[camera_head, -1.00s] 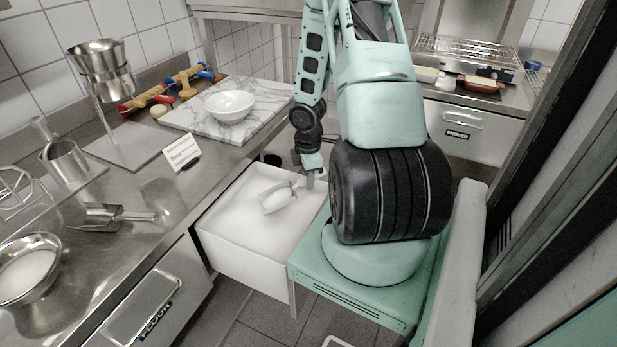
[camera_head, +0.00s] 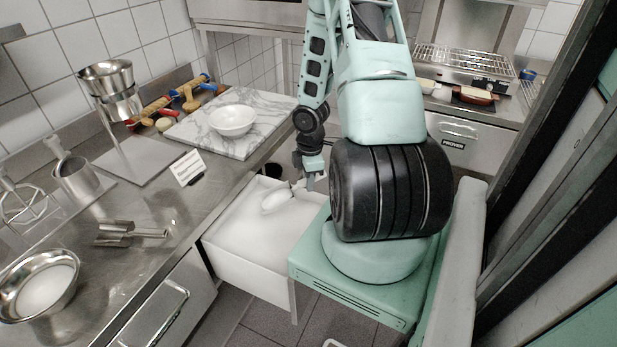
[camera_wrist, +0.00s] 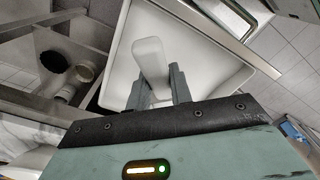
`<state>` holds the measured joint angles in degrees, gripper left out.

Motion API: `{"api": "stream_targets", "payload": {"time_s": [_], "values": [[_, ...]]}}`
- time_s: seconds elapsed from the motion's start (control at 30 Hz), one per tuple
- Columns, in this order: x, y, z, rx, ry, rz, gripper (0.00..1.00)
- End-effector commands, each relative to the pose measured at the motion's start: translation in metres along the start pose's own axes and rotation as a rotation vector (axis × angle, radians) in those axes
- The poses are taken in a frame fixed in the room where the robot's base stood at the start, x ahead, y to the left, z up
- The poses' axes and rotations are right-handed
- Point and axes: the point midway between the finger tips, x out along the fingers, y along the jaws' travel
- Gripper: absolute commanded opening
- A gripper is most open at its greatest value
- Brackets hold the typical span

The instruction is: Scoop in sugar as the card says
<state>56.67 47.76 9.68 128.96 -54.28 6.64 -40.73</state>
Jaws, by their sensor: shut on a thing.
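An open white drawer (camera_head: 250,272) filled with white, sugar-like powder (camera_head: 255,225) juts from the counter; its label is not visible. My gripper (camera_head: 306,181) is over its back right part, shut on a white scoop (camera_head: 278,200). The scoop reaches left from the fingers, at or just above the powder; I cannot tell whether they touch or whether it carries powder. In the wrist view, the scoop (camera_wrist: 150,60) sits between the fingers (camera_wrist: 158,92) over the white drawer (camera_wrist: 208,75). A small card (camera_head: 188,167) stands on the counter, its text too small to read.
A metal bowl (camera_head: 68,262) with white contents is at the counter's front left, near a metal scoop (camera_head: 118,234). A white bowl (camera_head: 232,120) stands on a marble slab (camera_head: 205,140). A metal funnel on a stand (camera_head: 112,88) is behind the card. A prover (camera_head: 455,140) is at the back.

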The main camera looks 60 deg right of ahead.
Motion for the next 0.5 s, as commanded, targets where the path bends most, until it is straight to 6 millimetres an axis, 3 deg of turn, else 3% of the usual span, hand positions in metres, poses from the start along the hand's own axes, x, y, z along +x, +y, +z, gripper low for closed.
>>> {"api": "stream_targets", "payload": {"time_s": [0.5], "values": [[-0.034,0.0,-0.001,0.001,0.071,-0.001,0.0]]}}
